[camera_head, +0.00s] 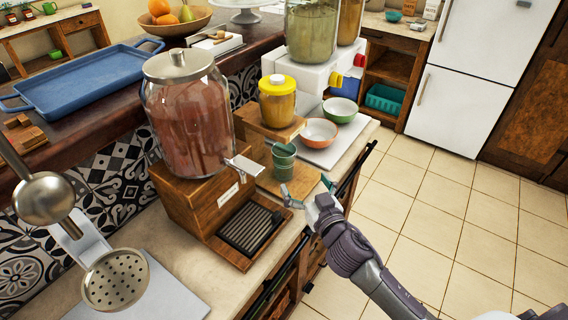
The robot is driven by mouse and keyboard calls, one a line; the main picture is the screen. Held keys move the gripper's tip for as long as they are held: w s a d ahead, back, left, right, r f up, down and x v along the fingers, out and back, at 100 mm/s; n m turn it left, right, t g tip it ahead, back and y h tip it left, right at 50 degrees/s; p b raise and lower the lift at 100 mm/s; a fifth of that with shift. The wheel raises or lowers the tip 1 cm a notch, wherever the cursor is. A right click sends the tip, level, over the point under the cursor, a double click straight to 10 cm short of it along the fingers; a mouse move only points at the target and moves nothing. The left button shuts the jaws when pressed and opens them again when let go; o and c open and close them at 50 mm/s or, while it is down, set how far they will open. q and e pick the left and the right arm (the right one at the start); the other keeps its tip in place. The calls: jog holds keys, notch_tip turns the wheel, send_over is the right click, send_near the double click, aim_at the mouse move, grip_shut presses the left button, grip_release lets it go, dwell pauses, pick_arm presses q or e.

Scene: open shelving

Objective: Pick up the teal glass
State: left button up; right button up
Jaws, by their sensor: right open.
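The teal glass (284,164) stands upright on a wooden board on the counter, just right of the drink dispenser's tap. My right gripper (307,187) comes in from the lower right. It is open and empty, with its fingers spread toward the glass. It is just in front and to the right of the glass; whether a fingertip touches it I cannot tell. My left gripper is not in view.
The large glass dispenser (190,120) on its wooden stand is close left of the glass. A yellow-lidded jar (277,101), an orange bowl (319,132) and a green bowl (340,109) stand behind. Tiled floor (430,220) lies open at right.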

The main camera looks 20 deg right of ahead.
aim_at(289, 158)
jog(key=w, duration=0.5)
jog(key=w+p, duration=0.1)
jog(key=w, duration=0.2)
jog(key=shift+w+a+f, duration=0.1)
jog(key=shift+a+f, duration=0.05)
jog(key=shift+a, duration=0.2)
jog(key=shift+w+r+p, duration=0.2)
jog(key=shift+w+p, duration=0.15)
jog(key=shift+w, duration=0.15)
jog(key=w, duration=0.3)
jog(key=shift+w+a+p, duration=0.2)
jog(key=shift+w+p, duration=0.1)
jog(key=shift+p, duration=0.05)
jog(key=shift+w+f, duration=0.1)
jog(key=shift+w, duration=0.3)
